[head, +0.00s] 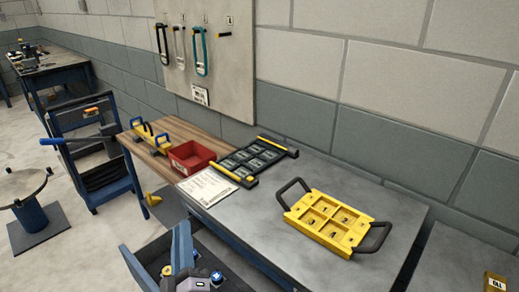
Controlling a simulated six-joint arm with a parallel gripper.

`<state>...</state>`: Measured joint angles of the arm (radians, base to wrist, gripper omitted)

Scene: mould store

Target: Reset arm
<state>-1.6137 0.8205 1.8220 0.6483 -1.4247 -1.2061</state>
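My arm and my gripper do not show in the head view, so I cannot see whether the gripper is open or shut. A yellow mould plate (328,222) with several square pockets and two dark loop handles lies on the grey bench top (275,232). A dark mould frame (254,159) with yellow bars at its ends lies behind it to the left.
A red bin (191,157), a printed sheet (208,186) and a yellow-and-blue piece (149,137) stand left on the benches. A blue open container (183,243) with small parts is at the front. Handled tools hang on a wall board (231,67). The bench's front right is clear.

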